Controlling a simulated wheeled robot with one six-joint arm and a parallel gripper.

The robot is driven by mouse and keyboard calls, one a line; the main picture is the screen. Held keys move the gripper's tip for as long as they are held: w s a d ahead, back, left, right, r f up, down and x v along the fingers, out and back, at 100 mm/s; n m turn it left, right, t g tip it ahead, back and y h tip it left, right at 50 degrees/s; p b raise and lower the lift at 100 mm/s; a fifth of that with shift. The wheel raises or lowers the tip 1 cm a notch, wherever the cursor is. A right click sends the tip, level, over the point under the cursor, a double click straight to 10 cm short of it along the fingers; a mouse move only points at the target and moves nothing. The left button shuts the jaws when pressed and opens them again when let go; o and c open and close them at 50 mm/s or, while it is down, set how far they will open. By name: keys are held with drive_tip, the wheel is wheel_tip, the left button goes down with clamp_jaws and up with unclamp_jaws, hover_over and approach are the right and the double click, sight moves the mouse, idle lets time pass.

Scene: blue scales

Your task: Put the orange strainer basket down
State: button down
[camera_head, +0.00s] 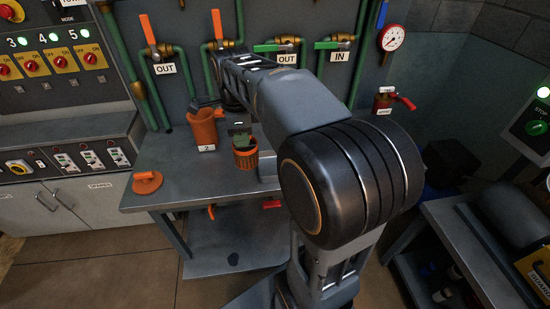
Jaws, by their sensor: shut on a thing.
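The orange strainer basket (245,157) is a small ribbed cup over the right part of the grey workbench (175,157). My gripper (238,120) is above it, pointing down, and is shut on the basket's upper part. The fingertips are small and partly hidden by my arm. I cannot tell whether the basket's bottom touches the bench. Left of it stands an orange housing (203,132) marked 2. An orange round lid (147,182) with a handle lies near the bench's front left.
Green pipes with orange-handled valves (148,29) run up the wall behind the bench. A control panel (58,60) is at the left. Bare bench top lies between the lid and the basket. A second bench (470,250) is at the right.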

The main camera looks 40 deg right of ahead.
drive_tip(key=shift+w+d+f+b, duration=0.15)
drive_tip(key=shift+w+d+f, duration=0.4)
drive_tip(key=shift+d+f, duration=1.45)
drive_tip(key=shift+w+d+f+b, duration=0.1)
drive_tip(key=shift+w+d+f, duration=0.45)
drive_tip(key=shift+d+f, duration=1.4)
drive_tip(key=shift+w+d+f+b, duration=0.15)
drive_tip(key=shift+w+d+f, duration=0.4)
drive_tip(key=shift+d+f, duration=1.45)
drive_tip(key=shift+a+f, duration=0.2)
drive_tip(key=shift+f, duration=0.05)
drive_tip(key=shift+f, duration=0.1)
drive_tip(key=c, duration=1.2)
unclamp_jaws()
drive_tip(key=shift+o, duration=0.2)
